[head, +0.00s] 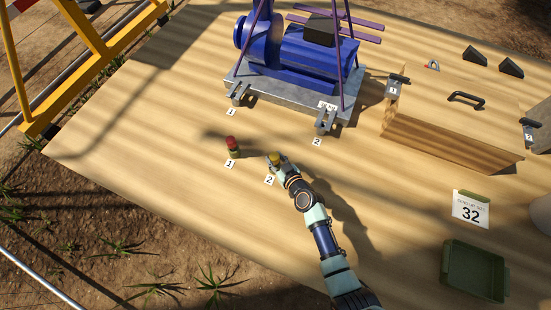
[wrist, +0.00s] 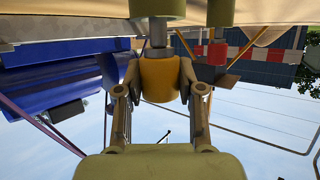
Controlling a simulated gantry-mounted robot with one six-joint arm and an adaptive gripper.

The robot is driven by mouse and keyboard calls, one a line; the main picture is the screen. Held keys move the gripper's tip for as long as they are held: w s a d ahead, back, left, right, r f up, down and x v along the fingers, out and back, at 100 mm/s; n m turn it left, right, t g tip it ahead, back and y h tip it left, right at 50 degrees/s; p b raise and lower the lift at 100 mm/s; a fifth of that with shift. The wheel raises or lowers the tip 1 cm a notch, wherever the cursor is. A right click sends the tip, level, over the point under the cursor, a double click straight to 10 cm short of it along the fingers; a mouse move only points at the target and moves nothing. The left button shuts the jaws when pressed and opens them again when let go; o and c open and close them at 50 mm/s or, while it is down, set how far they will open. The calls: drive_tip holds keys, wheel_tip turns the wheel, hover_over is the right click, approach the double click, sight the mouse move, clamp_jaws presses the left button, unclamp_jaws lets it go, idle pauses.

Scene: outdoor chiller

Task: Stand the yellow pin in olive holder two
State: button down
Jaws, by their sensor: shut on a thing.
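The yellow pin (head: 274,157) is between the fingers of my gripper (head: 278,163), beside the label 2. In the wrist view, which is upside down, the fingers of my gripper (wrist: 160,85) are shut on the yellow head of the pin (wrist: 159,78). The pin's grey shank points toward olive holder two (wrist: 157,8) and meets its edge in the picture. I cannot tell how deep the shank is in the holder. The holder is mostly hidden by my gripper in the head view.
A red pin (head: 231,141) stands in olive holder one (head: 234,153), just left of my gripper. Behind is a blue pump (head: 310,55) on a grey base with two brackets. A wooden box (head: 450,138) and green tray (head: 474,270) are to the right. The front left board is clear.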

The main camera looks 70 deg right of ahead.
drive_tip(key=shift+f, duration=0.15)
drive_tip(key=c, duration=0.7)
unclamp_jaws()
drive_tip(key=shift+r+p, duration=0.3)
drive_tip(key=p+v, duration=0.1)
drive_tip(key=v, duration=1)
drive_tip(key=shift+s+a+p, duration=0.25)
drive_tip(key=shift+s+p, duration=0.05)
drive_tip(key=shift+p, duration=0.05)
